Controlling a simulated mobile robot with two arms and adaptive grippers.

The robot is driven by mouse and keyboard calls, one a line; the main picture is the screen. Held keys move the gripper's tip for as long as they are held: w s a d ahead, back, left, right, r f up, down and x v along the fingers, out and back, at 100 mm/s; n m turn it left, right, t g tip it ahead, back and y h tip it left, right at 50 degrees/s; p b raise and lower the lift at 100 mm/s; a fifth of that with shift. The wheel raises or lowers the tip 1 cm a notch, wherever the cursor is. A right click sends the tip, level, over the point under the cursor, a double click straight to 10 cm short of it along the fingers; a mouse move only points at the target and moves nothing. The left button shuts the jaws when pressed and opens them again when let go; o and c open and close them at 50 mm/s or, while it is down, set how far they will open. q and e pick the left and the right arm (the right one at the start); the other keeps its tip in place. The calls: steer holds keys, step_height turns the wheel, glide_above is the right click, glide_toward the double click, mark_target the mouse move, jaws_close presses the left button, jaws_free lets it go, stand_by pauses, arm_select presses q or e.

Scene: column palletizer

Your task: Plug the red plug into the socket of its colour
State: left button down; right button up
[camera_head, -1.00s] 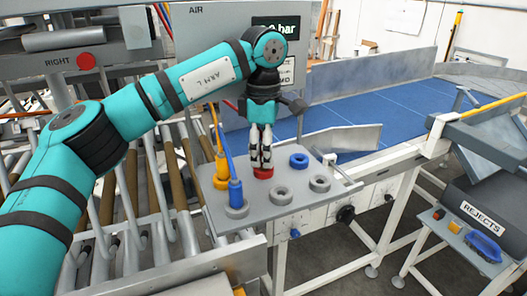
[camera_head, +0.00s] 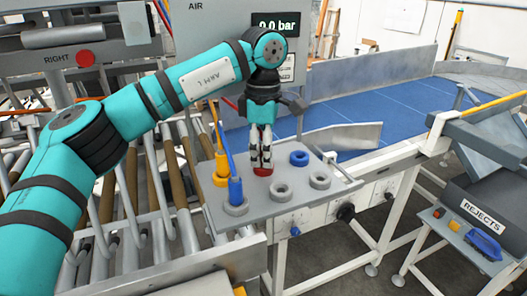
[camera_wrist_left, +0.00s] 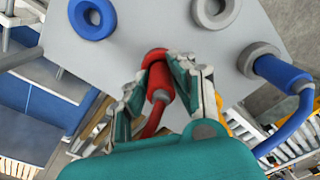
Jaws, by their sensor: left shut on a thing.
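My left gripper (camera_head: 262,163) is shut on the red plug (camera_wrist_left: 158,82), pointing down at the grey panel. In the left wrist view the fingers flank the plug's red body, and its cable runs back toward the wrist. The red socket (camera_wrist_left: 152,56) is a ring on the panel, partly hidden by the plug. The plug's front end meets this ring; how deep it sits cannot be told. In the head view only a little red (camera_head: 263,171) shows under the fingertips. My right gripper is not in view.
The grey panel (camera_head: 262,217) also bears a yellow plug (camera_head: 221,165), a blue plug (camera_head: 236,190) in a grey socket, an empty blue socket (camera_head: 299,159) and empty grey sockets (camera_head: 319,182) (camera_head: 281,194). Rollers lie left, a blue belt (camera_head: 385,112) behind.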

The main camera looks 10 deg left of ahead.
arm_select(q)
steer(key=c, duration=1)
jaws_free()
steer(key=shift+c, duration=0.2)
